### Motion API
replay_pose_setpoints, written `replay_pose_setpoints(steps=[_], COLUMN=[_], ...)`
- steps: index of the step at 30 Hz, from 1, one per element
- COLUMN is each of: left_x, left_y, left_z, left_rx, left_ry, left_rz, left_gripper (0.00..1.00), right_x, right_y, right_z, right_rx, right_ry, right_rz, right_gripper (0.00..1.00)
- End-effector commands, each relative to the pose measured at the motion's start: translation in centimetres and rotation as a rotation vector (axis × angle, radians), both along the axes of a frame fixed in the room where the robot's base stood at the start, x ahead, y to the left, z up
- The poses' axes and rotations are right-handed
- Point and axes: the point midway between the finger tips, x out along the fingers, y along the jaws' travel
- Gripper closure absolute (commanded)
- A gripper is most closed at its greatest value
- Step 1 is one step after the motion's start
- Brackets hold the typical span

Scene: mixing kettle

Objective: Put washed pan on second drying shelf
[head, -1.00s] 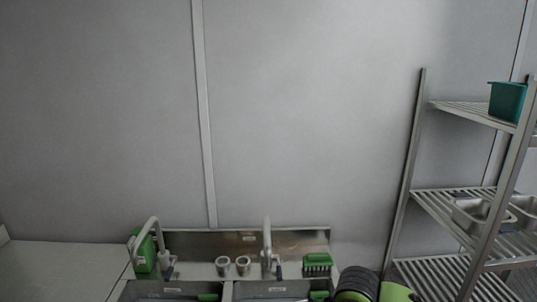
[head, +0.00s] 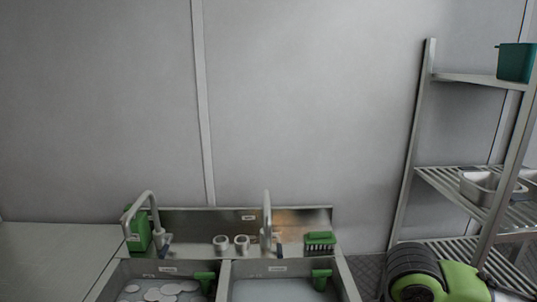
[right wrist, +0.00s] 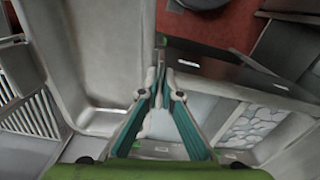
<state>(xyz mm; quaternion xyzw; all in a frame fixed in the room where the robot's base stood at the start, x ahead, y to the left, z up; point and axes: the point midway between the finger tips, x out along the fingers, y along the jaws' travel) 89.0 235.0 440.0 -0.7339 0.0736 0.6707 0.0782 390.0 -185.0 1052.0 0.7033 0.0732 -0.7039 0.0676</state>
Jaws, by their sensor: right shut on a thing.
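A grey metal pan (right wrist: 107,45) fills the left of the right wrist view. My right gripper (right wrist: 160,68), with teal-lined fingers, is shut on its rim. The held pan and the right gripper do not show in the head view; only my green and black right arm does, at lower right. The metal drying rack stands at the right of the head view. Its middle visible shelf (head: 437,181) holds metal pans (head: 482,187) toward its right side. My left gripper is not in view.
A double sink with a left basin (head: 125,293) containing white discs or foam and a right basin (head: 275,290) stands below. Faucets, two cups and a green brush (head: 320,239) line its back. A teal bin (head: 516,62) sits on the upper shelf. The left counter (head: 50,255) is clear.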

Motion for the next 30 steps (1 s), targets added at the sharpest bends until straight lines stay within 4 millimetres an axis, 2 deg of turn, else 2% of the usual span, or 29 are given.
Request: replay_pose_setpoints(steps=[1, 8, 30], left_x=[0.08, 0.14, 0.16], left_y=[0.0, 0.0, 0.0], left_z=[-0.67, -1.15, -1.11], left_rx=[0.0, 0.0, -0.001], left_ry=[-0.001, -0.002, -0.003], left_rz=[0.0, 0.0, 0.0], left_gripper=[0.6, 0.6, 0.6], right_x=[-0.2, -0.82, -0.93], right_y=[-0.21, -0.57, -0.52], right_z=[-0.3, -0.2, -0.27], right_rx=[-0.002, -0.008, -0.006], right_ry=[-0.004, -0.003, 0.001], right_rz=[-0.052, -0.19, -0.199], right_gripper=[1.0, 1.0, 1.0])
